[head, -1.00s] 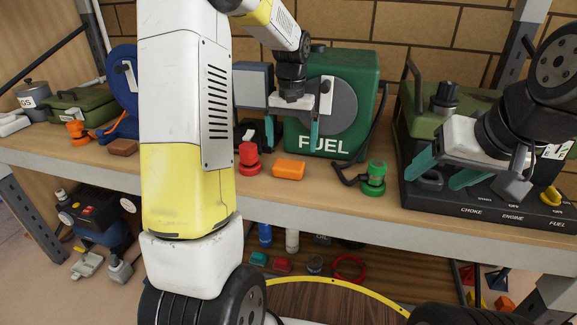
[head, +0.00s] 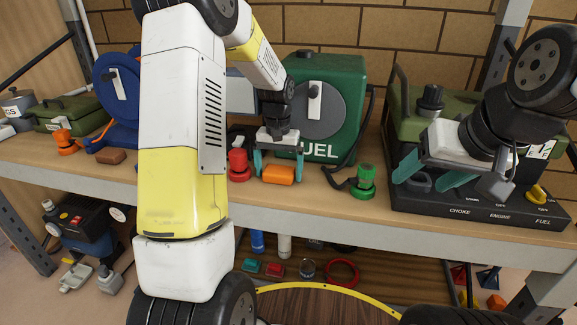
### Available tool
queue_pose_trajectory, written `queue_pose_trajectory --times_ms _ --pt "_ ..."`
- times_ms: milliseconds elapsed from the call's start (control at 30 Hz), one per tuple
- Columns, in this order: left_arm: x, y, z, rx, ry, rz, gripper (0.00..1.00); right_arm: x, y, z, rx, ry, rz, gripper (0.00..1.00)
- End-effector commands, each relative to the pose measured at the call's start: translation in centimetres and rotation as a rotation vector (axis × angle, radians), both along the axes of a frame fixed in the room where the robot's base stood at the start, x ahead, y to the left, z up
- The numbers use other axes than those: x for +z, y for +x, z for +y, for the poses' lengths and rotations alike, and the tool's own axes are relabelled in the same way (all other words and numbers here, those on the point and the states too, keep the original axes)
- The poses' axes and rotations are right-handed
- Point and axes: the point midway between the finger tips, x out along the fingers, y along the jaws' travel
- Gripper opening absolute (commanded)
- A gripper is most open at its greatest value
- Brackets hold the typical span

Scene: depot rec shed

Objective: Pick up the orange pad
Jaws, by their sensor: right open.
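The orange pad (head: 279,174) lies on the wooden shelf in front of the green fuel box. My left gripper (head: 278,168) is open and points down over the pad. Its teal fingers stand on either side of the pad, left and right of it; I cannot tell whether they touch it. My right gripper (head: 430,178) is open and empty, over the left part of the black control panel (head: 470,210).
A red knob piece (head: 238,166) stands close left of the pad. A green capped fitting (head: 363,182) with a black hose is to its right. The green fuel box (head: 335,100) is behind. A brown block (head: 111,157) lies at left.

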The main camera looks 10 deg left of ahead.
Motion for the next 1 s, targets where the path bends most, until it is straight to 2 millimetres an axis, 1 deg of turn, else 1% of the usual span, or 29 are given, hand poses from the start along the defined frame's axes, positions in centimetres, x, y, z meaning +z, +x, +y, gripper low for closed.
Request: queue_pose_trajectory --times_ms 33,167,200,267,300,533,667,767,900,933,1000 --pt "0.0 0.0 0.0 0.000 0.000 0.000 0.90 0.0 0.0 0.0 0.000 0.000 0.000 0.64" --pt "0.0 0.0 0.0 0.000 0.000 0.000 0.65 0.0 0.0 0.0 0.000 0.000 0.000 0.64" --pt "0.0 0.0 0.0 0.000 0.000 0.000 0.57 0.0 0.0 0.0 0.000 0.000 0.000 0.64" --pt "0.0 0.0 0.0 0.000 0.000 0.000 0.45 0.0 0.0 0.0 0.000 0.000 0.000 0.64" --pt "0.1 0.0 0.0 0.000 0.000 -0.001 0.42 0.0 0.0 0.0 0.000 0.000 0.000 0.64" --pt "0.1 0.0 0.0 0.000 0.000 -0.001 0.41 0.0 0.0 0.0 0.000 0.000 0.000 0.64" --pt "0.7 0.1 0.0 0.000 0.000 -0.003 0.41 0.0 0.0 0.0 0.000 0.000 0.000 0.64" --pt "1.6 0.1 0.0 0.000 0.000 -0.002 0.41 0.0 0.0 0.0 0.000 0.000 0.000 0.64" --pt "3.5 0.1 0.0 0.000 0.000 -0.004 0.41 0.0 0.0 0.0 0.000 0.000 0.000 0.64" --pt "3.9 -0.1 -0.1 -0.001 0.000 -0.003 0.41 0.0 0.0 0.0 0.000 0.000 0.000 0.64" --pt "3.8 -1.7 -0.6 -0.003 0.000 0.001 0.41 0.0 0.0 0.0 0.000 0.000 0.000 0.64"
